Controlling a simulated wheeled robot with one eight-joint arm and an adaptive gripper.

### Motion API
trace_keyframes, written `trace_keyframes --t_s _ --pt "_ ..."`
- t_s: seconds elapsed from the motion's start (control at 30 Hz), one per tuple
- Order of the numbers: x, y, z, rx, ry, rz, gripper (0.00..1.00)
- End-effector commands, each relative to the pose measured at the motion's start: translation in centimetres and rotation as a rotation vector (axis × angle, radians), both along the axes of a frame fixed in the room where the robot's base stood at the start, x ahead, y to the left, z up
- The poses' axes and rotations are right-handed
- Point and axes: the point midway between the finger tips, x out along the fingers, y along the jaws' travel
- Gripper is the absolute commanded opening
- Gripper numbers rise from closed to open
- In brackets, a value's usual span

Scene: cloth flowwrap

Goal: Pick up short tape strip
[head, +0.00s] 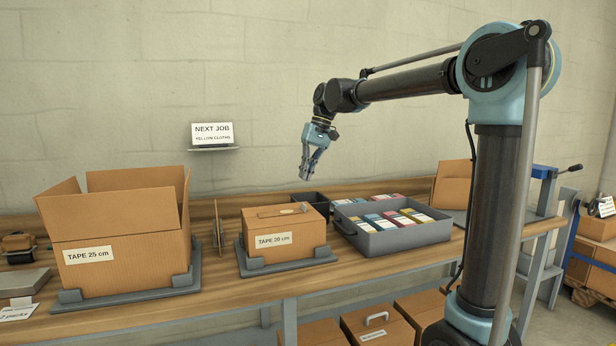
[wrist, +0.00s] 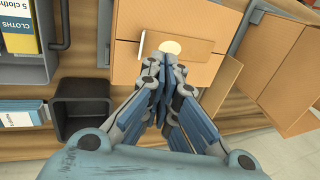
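A brown strip (head: 268,214), which looks like the short tape strip, lies on top of the small closed carton (head: 285,240) labelled "TAPE 20 cm". In the wrist view the strip (wrist: 197,46) has a pale end at its left and a pale round spot on it. The fingers hide part of its near edge. My gripper (head: 304,176) hangs in the air above and slightly right of the carton, clear of the strip. In the wrist view its fingertips (wrist: 164,66) come together with nothing seen between them.
A large open carton (head: 122,256) labelled "TAPE 25 cm" stands left, with a thin upright panel (head: 218,226) between the cartons. A grey tray (head: 408,238) of cloth packs is right. A small black bin (wrist: 84,103) sits beside the small carton.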

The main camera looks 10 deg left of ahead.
Motion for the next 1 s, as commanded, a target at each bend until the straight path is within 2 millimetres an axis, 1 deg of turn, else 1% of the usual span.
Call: trace_keyframes --t_s 0.03,0.07,0.1,0.17,0.2,0.27,0.3,0.33,0.67,0.77,0.87,1.0 --pt "0.0 0.0 0.0 0.000 0.000 0.000 0.17" --pt "0.0 0.0 0.0 0.000 0.000 0.000 0.23" --pt "0.0 0.0 0.0 0.000 0.000 0.000 0.33" --pt "0.0 0.0 0.0 0.000 0.000 0.000 0.46" --pt "0.0 0.0 0.0 0.000 0.000 0.000 0.55" --pt "0.0 0.0 0.0 0.000 0.000 0.000 0.69" --pt "0.0 0.0 0.0 0.000 0.000 0.000 0.78" --pt "0.0 0.0 0.0 0.000 0.000 0.000 0.80" --pt "0.0 0.0 0.0 0.000 0.000 0.000 0.80" --pt "0.1 -0.1 0.3 0.000 0.000 0.000 0.80" --pt "0.3 -0.4 1.3 0.000 0.000 -0.001 0.80" --pt "0.7 -1.0 3.5 0.000 0.000 0.000 0.80"
